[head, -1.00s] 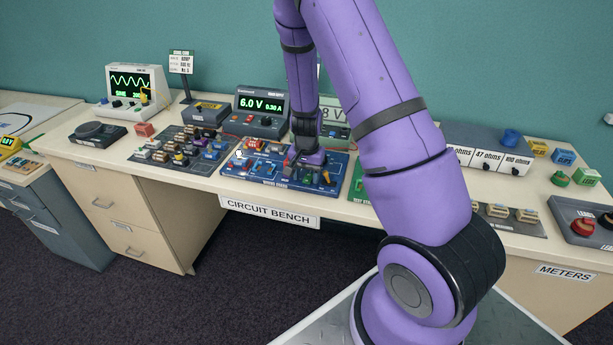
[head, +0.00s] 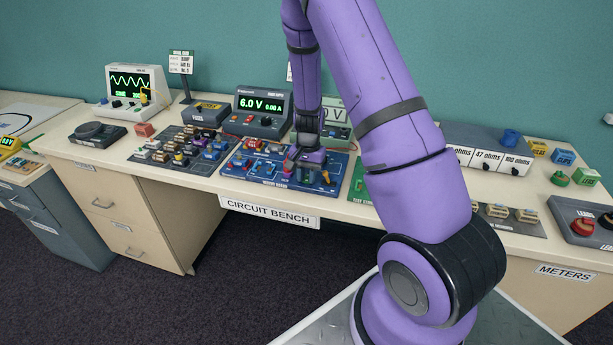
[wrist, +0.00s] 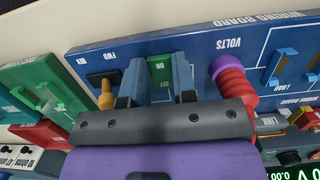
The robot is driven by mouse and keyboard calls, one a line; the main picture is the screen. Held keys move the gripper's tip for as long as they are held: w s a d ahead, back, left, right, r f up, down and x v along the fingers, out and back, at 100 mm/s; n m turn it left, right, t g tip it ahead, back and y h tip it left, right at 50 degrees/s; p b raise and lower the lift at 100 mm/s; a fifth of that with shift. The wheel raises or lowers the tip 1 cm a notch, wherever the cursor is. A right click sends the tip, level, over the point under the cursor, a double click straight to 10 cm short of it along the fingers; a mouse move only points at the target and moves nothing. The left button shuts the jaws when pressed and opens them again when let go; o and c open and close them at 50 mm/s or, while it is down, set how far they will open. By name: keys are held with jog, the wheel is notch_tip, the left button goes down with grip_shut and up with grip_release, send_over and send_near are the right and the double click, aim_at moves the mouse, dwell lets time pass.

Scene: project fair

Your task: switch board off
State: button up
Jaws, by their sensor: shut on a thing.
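The blue wiring board (head: 338,166) lies on the bench, with several parts on it. It fills much of the wrist view (wrist: 205,58), seen upside down. My gripper (head: 302,168) is over the right part of the board. In the wrist view its two fingers (wrist: 156,85) straddle the board's switch (wrist: 160,72), whose green ON mark shows between them. The jaws are shut on the switch; its lever is mostly hidden by my gripper. The power supply (head: 262,107) behind the board reads 6.0 V and 0.00 A.
A yellow-orange lever (wrist: 106,96) marked FWD and REV stands close beside one finger. A purple and red knob (wrist: 232,80) marked VOLTS stands close to the other. A tray of parts (head: 180,146) lies left of the board. A green board (head: 357,186) lies right.

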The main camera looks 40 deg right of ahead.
jog(key=shift+w+d+g+y, duration=0.1)
jog(key=shift+g+y, duration=0.3)
jog(key=shift+y, duration=0.2)
jog(key=o, duration=0.9)
jog(key=shift+r, duration=0.1)
jog(key=v, duration=1)
jog(key=shift+r, duration=0.35)
